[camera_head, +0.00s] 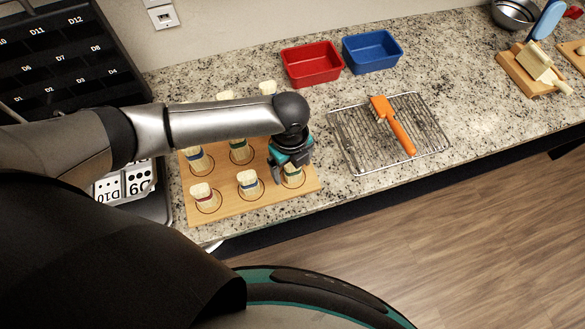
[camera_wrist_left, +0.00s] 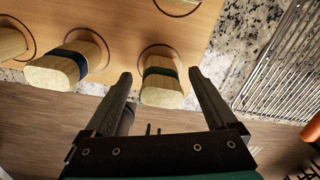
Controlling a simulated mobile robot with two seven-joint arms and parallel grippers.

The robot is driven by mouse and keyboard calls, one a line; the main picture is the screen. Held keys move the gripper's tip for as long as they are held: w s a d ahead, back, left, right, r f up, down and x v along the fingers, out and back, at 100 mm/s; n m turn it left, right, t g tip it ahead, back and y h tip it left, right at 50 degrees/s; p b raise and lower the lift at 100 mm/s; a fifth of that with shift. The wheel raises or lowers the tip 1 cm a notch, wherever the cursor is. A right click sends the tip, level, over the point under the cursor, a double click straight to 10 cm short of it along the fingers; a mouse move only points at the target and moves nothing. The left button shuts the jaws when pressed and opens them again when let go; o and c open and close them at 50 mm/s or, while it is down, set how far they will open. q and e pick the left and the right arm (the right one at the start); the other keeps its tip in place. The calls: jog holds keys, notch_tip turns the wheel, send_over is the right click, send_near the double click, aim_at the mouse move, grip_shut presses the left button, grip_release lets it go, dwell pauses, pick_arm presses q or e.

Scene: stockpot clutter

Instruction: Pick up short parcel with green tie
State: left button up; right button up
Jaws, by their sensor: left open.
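A pale parcel with a green tie (camera_wrist_left: 161,86) stands in a ring at the front right corner of the wooden board (camera_head: 232,203). In the head view this parcel (camera_head: 293,179) is partly covered by my gripper. My left gripper (camera_wrist_left: 160,74) is open, with one finger on each side of the parcel in the wrist view. I cannot tell whether the fingers touch it. In the head view the left gripper (camera_head: 290,172) is over that corner of the board. My right gripper is not in view.
A blue-tied parcel (camera_head: 248,183) stands just left, and a red-tied one (camera_head: 202,196) farther left. Several more stand behind, partly hidden by my arm. A wire rack (camera_head: 350,148) with an orange-handled brush (camera_head: 398,133) lies right. Red (camera_head: 312,64) and blue (camera_head: 371,52) bins stand behind.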

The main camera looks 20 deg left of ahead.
pick_arm(q)
jog(key=shift+c, duration=0.3)
jog(key=c, duration=0.3)
grip_shut()
jog(key=shift+r, duration=0.1)
